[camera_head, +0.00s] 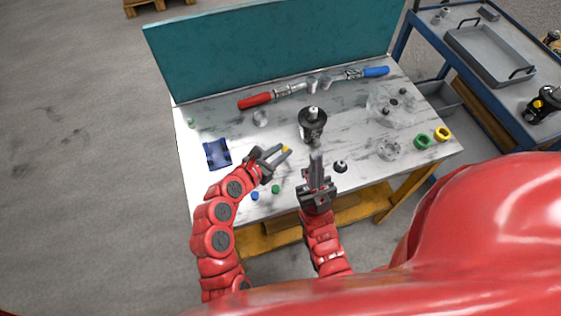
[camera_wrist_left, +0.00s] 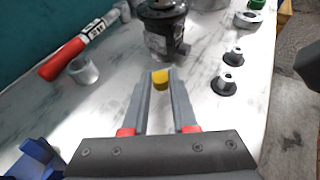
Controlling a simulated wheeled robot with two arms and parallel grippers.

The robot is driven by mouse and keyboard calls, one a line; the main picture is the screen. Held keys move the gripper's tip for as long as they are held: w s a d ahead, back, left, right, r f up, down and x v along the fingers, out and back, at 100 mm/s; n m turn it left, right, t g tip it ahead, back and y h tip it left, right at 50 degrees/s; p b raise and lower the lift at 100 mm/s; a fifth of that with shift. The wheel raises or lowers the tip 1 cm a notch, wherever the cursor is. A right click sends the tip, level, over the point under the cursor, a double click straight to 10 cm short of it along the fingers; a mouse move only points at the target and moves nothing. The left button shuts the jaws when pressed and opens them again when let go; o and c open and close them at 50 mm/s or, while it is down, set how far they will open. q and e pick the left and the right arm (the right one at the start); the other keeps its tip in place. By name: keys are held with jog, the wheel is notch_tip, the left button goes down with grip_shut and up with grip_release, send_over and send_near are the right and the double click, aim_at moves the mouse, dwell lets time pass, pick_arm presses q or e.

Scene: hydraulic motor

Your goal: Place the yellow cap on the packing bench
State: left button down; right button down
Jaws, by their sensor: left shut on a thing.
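The yellow cap (camera_head: 286,149) is a small cylinder between the fingertips of my left gripper (camera_head: 280,155), over the left middle of the packing bench (camera_head: 215,117). In the left wrist view the cap (camera_wrist_left: 160,78) sits between both grey fingers, and my left gripper (camera_wrist_left: 160,88) is shut on it. I cannot tell how high it is above the bench top. My right gripper (camera_head: 316,157) is over the front middle of the bench, with its fingers near each other; their gap is unclear.
A black hydraulic motor (camera_head: 312,122) stands just right of the cap. A blue fixture (camera_head: 217,153) lies to the left, with a blue cap (camera_head: 255,195) and green cap (camera_head: 276,189) near the front edge. Red (camera_head: 255,101) and blue (camera_head: 375,71) handled tools lie at the back.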

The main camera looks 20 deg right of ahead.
pick_arm(q)
notch_tip(320, 180, down, 3)
jog(key=b, duration=0.3)
jog(key=shift+f+b, duration=0.15)
jog(key=shift+b, duration=0.25)
jog(key=shift+f, duration=0.2)
jog(key=shift+r, duration=0.15)
jog(key=c, duration=0.7)
grip_release()
